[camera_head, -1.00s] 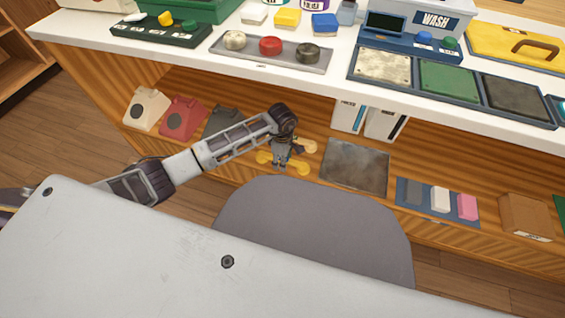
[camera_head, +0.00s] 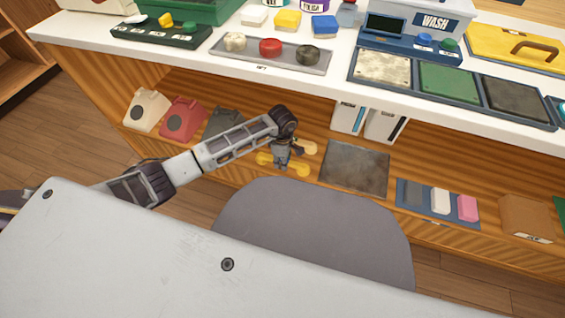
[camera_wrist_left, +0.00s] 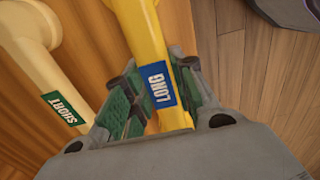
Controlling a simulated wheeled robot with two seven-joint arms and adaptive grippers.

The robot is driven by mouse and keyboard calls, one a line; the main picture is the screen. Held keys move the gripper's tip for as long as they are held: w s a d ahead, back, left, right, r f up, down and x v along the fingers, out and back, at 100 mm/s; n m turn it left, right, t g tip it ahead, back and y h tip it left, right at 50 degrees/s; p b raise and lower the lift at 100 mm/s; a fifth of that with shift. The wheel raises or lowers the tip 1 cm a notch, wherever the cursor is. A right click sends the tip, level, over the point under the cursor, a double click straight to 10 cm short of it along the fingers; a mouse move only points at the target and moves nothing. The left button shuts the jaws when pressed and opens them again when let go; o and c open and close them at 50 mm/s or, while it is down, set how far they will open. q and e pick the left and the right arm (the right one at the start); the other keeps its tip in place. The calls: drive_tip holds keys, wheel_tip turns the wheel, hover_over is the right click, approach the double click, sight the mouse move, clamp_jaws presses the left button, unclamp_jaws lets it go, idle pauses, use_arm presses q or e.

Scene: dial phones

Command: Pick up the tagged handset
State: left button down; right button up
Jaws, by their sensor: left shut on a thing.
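A yellow handset with a blue LONG tag (camera_wrist_left: 152,62) lies between the fingers of my left gripper (camera_wrist_left: 160,92) in the left wrist view. The gripper is shut on its grip, at the tag. A cream handset with a green SHORT tag (camera_wrist_left: 38,62) lies beside it to the left, apart from the fingers. In the head view, my left gripper (camera_head: 282,160) is over the shelf below the counter. The ends of the yellow handset (camera_head: 265,159) show on both sides of it, and one end of the cream handset (camera_head: 307,148) shows behind. My right gripper is not in view.
Dial phones in cream (camera_head: 146,108), red (camera_head: 182,119) and dark grey (camera_head: 221,120) stand on the shelf to the left. A dark flat plate (camera_head: 355,167) lies right of the handsets. The white counter edge (camera_head: 200,52) overhangs the shelf.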

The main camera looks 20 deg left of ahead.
use_arm(q)
drive_tip(key=shift+r, duration=0.2)
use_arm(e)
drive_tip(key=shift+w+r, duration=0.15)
use_arm(q)
wheel_tip(320, 180, up, 7)
drive_tip(key=p, duration=0.3)
drive_tip(key=shift+r, duration=0.15)
drive_tip(key=shift+r+p, duration=0.4)
drive_tip(key=shift+r, duration=0.8)
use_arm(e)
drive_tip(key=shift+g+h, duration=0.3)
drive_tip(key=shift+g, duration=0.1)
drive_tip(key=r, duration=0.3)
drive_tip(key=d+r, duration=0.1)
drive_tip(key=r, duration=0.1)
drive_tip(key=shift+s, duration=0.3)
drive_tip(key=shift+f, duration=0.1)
